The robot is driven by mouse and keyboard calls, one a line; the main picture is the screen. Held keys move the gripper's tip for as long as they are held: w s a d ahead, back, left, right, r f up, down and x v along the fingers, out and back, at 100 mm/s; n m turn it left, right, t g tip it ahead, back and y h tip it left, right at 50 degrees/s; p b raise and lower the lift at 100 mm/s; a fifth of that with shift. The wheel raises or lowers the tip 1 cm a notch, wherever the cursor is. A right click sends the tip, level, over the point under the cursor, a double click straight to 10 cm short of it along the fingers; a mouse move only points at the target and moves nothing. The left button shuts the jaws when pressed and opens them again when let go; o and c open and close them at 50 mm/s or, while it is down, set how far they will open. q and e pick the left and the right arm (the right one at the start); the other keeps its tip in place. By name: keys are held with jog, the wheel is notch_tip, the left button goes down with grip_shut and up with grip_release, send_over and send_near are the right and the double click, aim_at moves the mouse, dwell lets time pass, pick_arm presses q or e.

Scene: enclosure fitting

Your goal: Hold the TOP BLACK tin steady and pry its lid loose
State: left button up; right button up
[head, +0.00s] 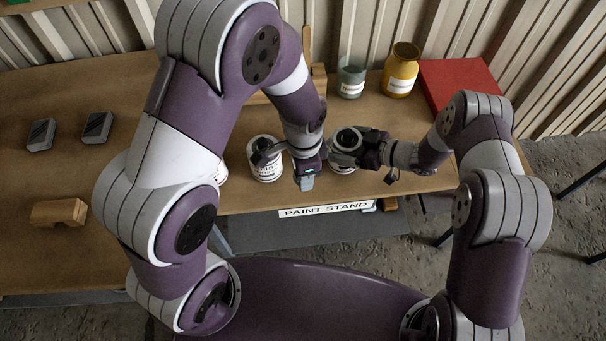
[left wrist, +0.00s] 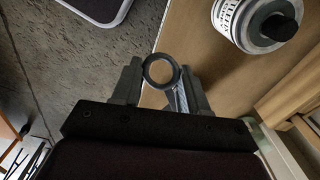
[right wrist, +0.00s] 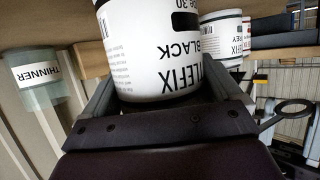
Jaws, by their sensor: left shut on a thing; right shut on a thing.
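The black tin (head: 343,168) is a white can with a dark round top, near the front of the bench. Its label reads BLACK, upside down in the right wrist view (right wrist: 152,45). My right gripper (head: 358,150) is shut on its side; the tin looks upright. Its lid edge is outside the right wrist view. My left gripper (head: 307,175) is shut on a metal opener (left wrist: 162,71) with a ring end, left of the black tin in the head view. The opener's ring also shows in the right wrist view (right wrist: 293,108). Its working tip cannot be made out.
Another white tin (head: 265,170) with a dark top stands left of my left gripper. A thinner jar (head: 351,80), yellow jar (head: 400,70) and red box (head: 460,80) are behind. A wooden block (head: 58,212) lies left. A PAINT STAND sign (head: 325,210) marks the bench front.

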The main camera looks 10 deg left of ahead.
jog(key=o, duration=1.3)
jog(key=shift+c, duration=0.2)
jog(key=v, duration=1.2)
